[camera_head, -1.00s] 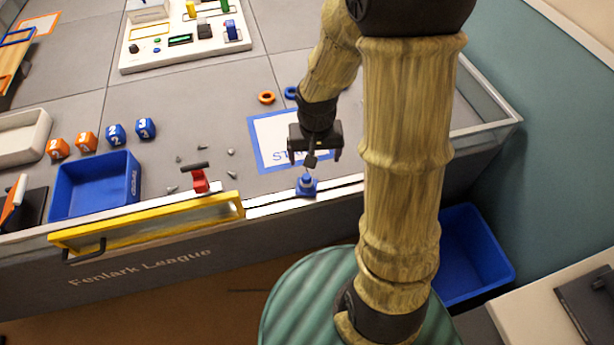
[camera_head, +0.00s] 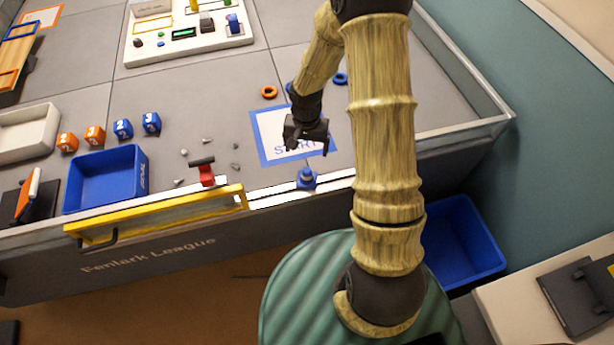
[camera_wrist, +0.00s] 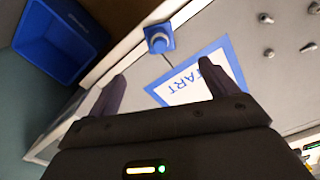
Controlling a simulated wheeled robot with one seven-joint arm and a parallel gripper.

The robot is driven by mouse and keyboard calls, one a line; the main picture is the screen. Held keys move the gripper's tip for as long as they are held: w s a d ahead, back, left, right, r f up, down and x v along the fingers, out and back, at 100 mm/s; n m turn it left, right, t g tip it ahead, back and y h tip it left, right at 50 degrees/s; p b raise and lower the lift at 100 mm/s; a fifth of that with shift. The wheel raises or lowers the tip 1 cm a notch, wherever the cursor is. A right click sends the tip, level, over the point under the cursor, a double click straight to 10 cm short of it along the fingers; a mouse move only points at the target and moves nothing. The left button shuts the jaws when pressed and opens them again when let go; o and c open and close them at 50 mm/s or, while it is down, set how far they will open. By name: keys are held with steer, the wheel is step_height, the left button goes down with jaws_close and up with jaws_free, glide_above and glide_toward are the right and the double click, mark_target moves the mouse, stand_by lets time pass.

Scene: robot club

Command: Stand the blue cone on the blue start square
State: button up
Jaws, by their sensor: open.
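The blue cone (camera_head: 306,179) stands upright at the front edge of the field, just in front of the start square, on or against the white front rail. It also shows in the wrist view (camera_wrist: 158,39), beyond my fingertips. The blue-bordered start square (camera_head: 264,141), with a white middle marked START, lies flat behind the cone; it shows in the wrist view (camera_wrist: 219,50) too. My gripper (camera_head: 308,148) is open and empty above the start square, apart from the cone. It hides part of the square in the head view.
A yellow gate bar (camera_head: 160,215) and a red clamp (camera_head: 205,172) sit on the front rail to the left. Small grey pieces (camera_head: 207,141) lie left of the square. An orange ring (camera_head: 269,92) lies behind it. A blue bin (camera_head: 105,180) stands further left.

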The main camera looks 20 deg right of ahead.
mark_target(307, 170)
step_height(307, 170, down, 10)
steer(key=shift+f, duration=0.1)
steer(key=shift+w+f, duration=0.1)
steer(key=shift+f, duration=0.15)
steer(key=shift+w+d+f, duration=0.1)
steer(key=shift+f, duration=2.5)
steer(key=c, duration=1.2)
steer(key=shift+r, duration=0.15)
step_height(307, 170, up, 10)
steer(key=shift+f, duration=0.1)
